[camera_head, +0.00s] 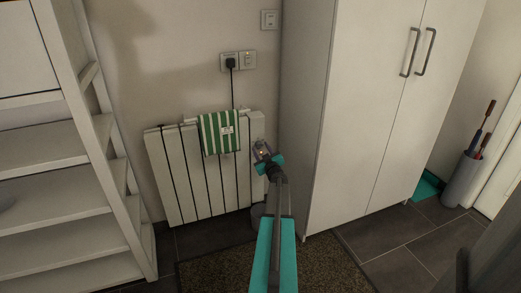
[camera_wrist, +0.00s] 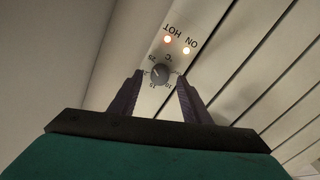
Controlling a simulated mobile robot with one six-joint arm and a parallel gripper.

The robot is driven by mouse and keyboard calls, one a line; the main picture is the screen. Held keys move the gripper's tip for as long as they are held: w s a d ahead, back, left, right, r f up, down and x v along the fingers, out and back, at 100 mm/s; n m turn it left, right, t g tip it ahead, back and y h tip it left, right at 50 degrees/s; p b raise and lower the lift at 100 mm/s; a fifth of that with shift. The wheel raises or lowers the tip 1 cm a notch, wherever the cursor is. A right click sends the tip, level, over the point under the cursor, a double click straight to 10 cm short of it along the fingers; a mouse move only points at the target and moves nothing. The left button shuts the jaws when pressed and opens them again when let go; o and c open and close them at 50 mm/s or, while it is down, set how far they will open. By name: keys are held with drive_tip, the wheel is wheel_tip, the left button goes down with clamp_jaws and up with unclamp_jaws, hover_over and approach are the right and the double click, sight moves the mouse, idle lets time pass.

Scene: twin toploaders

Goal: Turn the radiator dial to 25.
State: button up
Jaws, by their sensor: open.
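The white radiator (camera_head: 185,178) stands against the wall in the head view, left of the tall white cabinet. The pointer setting is too small to read. Two lit lamps (camera_wrist: 177,45) sit beside it, near the words ON and HOT. My gripper (camera_wrist: 158,90) is open, with its two dark fingers on either side of the dial and apart from each other. In the head view my gripper (camera_head: 262,152) is at the radiator's right end and hides the dial.
A green striped towel (camera_head: 219,132) hangs over the radiator's top. A black plug (camera_head: 230,63) sits in the wall socket, its cord running down behind the towel. The white cabinet (camera_head: 350,110) stands close on the right, and white shelves (camera_head: 65,150) on the left. A dark mat (camera_head: 220,268) lies in front.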

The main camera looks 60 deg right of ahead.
drive_tip(key=p+v, duration=0.2)
drive_tip(key=v, duration=1)
drive_tip(key=shift+s+a, duration=0.25)
drive_tip(key=shift+a, duration=0.05)
idle(0.3)
